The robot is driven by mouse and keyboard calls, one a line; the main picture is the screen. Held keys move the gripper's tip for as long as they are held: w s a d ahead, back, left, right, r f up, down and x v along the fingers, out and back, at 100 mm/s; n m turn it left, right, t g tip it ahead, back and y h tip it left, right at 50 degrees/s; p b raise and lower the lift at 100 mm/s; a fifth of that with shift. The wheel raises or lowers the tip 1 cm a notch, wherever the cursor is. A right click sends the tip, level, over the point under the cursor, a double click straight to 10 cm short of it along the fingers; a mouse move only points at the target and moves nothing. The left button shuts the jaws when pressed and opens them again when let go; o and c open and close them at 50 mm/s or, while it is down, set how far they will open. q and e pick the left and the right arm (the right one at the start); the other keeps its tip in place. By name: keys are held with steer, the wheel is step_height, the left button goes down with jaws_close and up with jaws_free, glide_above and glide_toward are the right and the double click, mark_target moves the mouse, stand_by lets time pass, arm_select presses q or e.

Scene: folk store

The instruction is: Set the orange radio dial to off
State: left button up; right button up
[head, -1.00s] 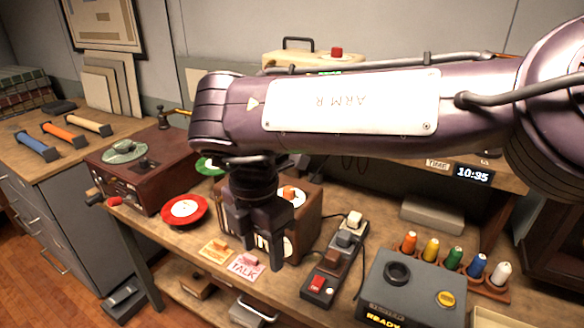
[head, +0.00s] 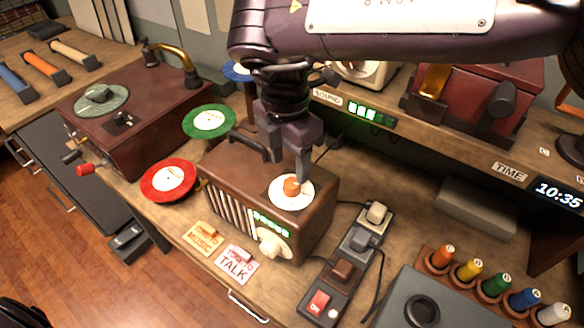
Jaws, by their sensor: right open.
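The orange radio dial (head: 291,186) is a small knob on a round white plate on top of the brown wooden radio (head: 241,170), at the centre of the head view. My right gripper (head: 290,168) points down just above and behind the dial. It is open. One finger comes down close to the dial; I cannot tell whether it touches. The marks on the white plate are too small to read. The radio's front has a green lit display (head: 271,224) and a cream knob (head: 274,248). My left gripper is not in view.
A red record (head: 167,181) and a green record (head: 208,121) lie left of the radio, near a record player (head: 135,110). A switch strip (head: 341,268) stands to its right. MUSIC (head: 203,238) and TALK (head: 236,265) cards lie in front.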

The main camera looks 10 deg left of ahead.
mark_target(291, 183)
step_height(291, 183, down, 3)
steer(key=shift+d+r+p, duration=0.1)
steer(key=shift+p, duration=0.2)
step_height(291, 183, down, 2)
steer(key=shift+w+f, duration=0.1)
steer(key=c, duration=0.5)
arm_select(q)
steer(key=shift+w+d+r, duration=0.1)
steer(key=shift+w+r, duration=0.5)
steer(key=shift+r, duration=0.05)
arm_select(e)
steer(key=c, duration=0.5)
